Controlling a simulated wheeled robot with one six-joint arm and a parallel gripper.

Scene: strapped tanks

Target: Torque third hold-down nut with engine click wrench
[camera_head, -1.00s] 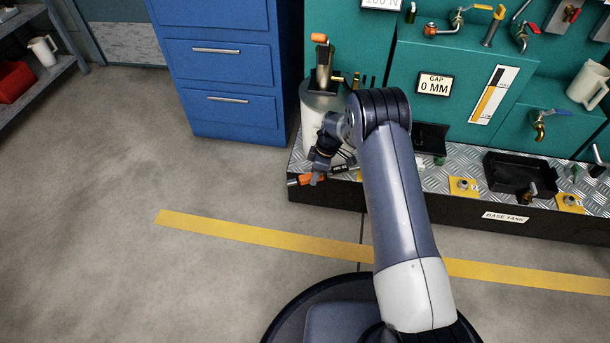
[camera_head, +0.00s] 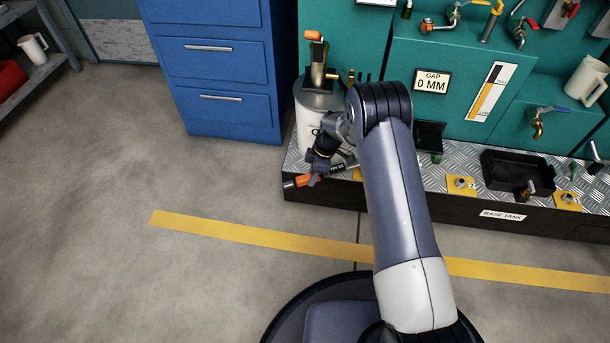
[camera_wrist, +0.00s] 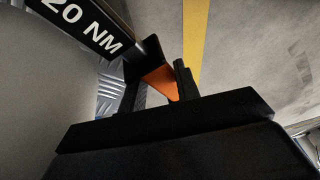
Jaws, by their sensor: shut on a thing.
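My gripper (camera_head: 316,176) is shut on the click wrench at the left front corner of the base plate. The wrench's orange handle (camera_head: 302,181) sticks out to the left, past the plate's corner. Its dark shaft (camera_head: 338,168) points right. In the wrist view the orange handle (camera_wrist: 160,82) is between the black fingers, and a dark label bar (camera_wrist: 88,24) reads "20 NM". A nut (camera_head: 460,182) sits on a yellow pad marked 2. Another nut (camera_head: 568,198) sits on a yellow pad farther right. A yellow patch (camera_head: 357,174) is mostly hidden behind my arm. The wrench's working end is not clear.
A white cylinder (camera_head: 308,124) with an orange-topped valve stands just behind the gripper. A black tray (camera_head: 506,178) lies between the two visible nuts. The teal tank panel (camera_head: 452,58) stands behind. A blue cabinet (camera_head: 222,80) is at left; the floor in front is open.

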